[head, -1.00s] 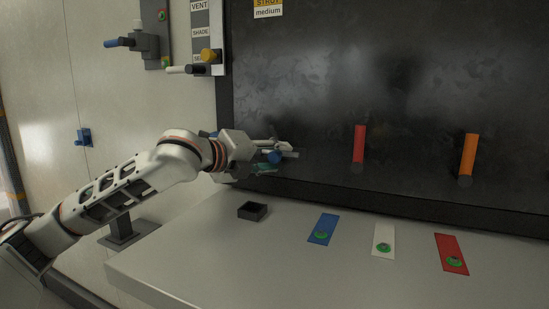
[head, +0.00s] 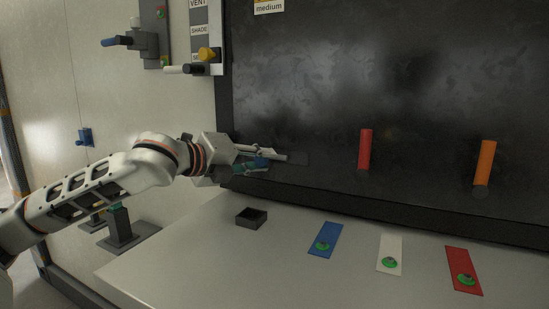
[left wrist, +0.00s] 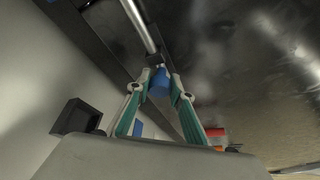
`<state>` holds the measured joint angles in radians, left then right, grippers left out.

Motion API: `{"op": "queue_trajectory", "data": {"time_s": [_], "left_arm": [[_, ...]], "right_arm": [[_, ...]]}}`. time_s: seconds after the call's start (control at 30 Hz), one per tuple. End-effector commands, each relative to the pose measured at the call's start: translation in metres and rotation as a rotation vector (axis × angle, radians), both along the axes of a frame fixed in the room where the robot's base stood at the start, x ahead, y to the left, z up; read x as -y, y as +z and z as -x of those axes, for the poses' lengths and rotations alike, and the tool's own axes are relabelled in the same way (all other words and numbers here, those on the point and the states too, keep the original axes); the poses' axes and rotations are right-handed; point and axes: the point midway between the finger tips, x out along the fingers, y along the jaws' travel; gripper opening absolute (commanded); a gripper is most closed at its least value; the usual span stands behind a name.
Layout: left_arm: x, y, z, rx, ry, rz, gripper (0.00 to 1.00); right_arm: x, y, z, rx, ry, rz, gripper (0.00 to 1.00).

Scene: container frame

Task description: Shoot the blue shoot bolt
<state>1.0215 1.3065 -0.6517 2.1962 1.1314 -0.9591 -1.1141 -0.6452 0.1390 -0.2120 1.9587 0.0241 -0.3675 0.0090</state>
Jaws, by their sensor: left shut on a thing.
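The blue shoot bolt's knob (head: 261,162) sits on a pale metal rod at the lower left of the dark panel. In the left wrist view the blue knob (left wrist: 160,83) hangs below a dark collar on the steel rod (left wrist: 140,25). My left gripper (head: 264,161) is shut on the blue knob, and its two green-lined fingers (left wrist: 160,92) lie on either side of it. The fingers partly hide the rod in the head view. My right gripper is out of view.
A red handle (head: 365,149) and an orange handle (head: 485,162) stand on the dark panel to the right. A black tray (head: 240,221) and blue, white and red strips lie on the grey ledge (head: 200,265). A blue lever (head: 117,41) is on the wall.

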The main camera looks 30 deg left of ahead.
Motion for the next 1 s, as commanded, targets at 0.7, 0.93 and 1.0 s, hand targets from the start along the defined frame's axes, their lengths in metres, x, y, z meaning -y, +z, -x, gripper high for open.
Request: {"op": "queue_trajectory", "data": {"time_s": [0.7,0.93,1.0], "left_arm": [[-0.007,0.001,0.007,0.000,0.004,-0.005,0.39],[-0.007,0.001,0.010,0.000,0.002,-0.005,0.39],[-0.008,0.002,0.014,0.000,0.002,-0.006,0.39]], "right_arm": [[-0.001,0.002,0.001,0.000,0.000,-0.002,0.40],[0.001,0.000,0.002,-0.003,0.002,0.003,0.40],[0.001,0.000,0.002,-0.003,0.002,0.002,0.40]]}}
